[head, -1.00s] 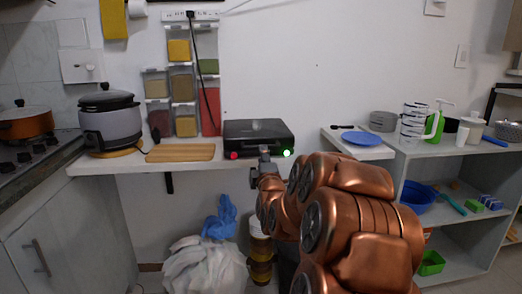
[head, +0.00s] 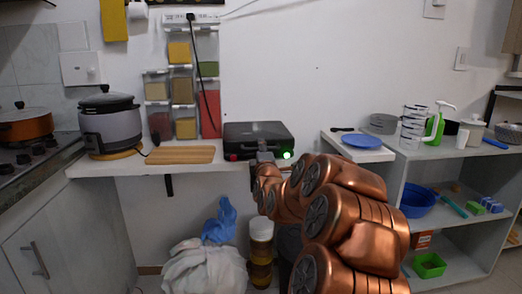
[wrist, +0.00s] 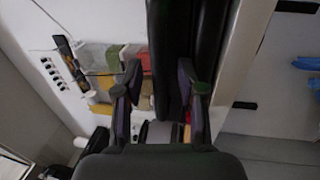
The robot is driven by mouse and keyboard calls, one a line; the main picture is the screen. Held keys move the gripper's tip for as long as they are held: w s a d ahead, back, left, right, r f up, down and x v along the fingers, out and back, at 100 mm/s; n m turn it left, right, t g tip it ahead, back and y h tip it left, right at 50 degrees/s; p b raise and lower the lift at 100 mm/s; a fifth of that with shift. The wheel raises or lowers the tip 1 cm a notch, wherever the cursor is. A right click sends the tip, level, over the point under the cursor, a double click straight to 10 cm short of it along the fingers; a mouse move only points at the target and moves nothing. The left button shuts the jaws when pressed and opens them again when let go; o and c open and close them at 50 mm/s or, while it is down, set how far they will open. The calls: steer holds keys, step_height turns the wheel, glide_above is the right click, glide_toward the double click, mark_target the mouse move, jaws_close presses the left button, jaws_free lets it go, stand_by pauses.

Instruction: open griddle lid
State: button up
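The black griddle (head: 240,135) sits on the white counter against the wall, its lid down. In the wrist view the griddle (wrist: 188,50) is a dark upright band, as that picture is turned sideways. My gripper (head: 265,153) is at the griddle's front edge, right of its middle, and covers part of the front. In the wrist view the two fingers of my gripper (wrist: 162,92) stand apart, with part of the dark griddle edge showing between and beyond them. I cannot tell whether a finger touches it.
A wooden board (head: 180,155) and a grey rice cooker (head: 110,125) stand left of the griddle. Spice dispensers (head: 182,90) hang on the wall behind. A shelf with a blue plate (head: 361,140) is at the right. A bag (head: 205,265) and a jar (head: 261,250) are below.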

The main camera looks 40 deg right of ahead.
jaws_close()
stand_by(0.6)
